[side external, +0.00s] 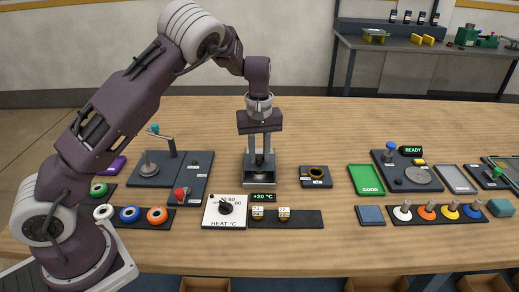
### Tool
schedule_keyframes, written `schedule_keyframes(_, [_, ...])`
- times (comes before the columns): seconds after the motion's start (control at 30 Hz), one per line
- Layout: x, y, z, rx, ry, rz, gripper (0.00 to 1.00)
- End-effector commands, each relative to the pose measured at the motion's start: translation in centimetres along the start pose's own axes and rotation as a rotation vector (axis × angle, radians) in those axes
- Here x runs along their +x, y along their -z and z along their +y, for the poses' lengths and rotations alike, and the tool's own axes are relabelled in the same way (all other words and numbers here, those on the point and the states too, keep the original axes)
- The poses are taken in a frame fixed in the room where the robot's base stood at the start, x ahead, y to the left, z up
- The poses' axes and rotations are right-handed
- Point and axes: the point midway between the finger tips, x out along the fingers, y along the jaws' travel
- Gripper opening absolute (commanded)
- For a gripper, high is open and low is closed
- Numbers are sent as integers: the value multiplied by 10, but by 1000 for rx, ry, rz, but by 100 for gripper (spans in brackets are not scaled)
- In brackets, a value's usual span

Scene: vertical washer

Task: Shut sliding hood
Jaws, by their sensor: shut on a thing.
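The vertical washer (259,180) is a small grey upright stand near the middle of the table, with a pale base and open space above it. My gripper (259,148) points straight down into the top of this stand. It is shut on a part there that I take to be the sliding hood. The fingertips and the gripped part are small and blend with the grey frame, so the hood's outline and exact height are unclear. The lower front of the stand looks open, with the base showing.
A heat dial (226,208) and a dark strip with two small blocks (285,217) lie in front. A dark pad with a ring (315,176) sits close on the right. A lever fixture (160,160) stands left; a green GOOD tray (366,179) lies farther right.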

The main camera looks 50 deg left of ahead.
Motion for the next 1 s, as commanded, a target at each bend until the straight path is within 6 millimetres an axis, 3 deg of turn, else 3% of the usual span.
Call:
schedule_keyframes(0.13, [-1,-4,0,3,3,-12,0])
schedule_keyframes(0.17, [-1,-4,0,4,3,-13,27])
schedule_keyframes(0.27, [0,-4,0,3,3,-11,45])
schedule_keyframes(0.57, [-2,-3,0,3,2,-9,45])
schedule_keyframes(0.83, [-52,-2,0,4,0,-7,45])
schedule_keyframes(1.0, [-70,-2,0,4,2,-9,45])
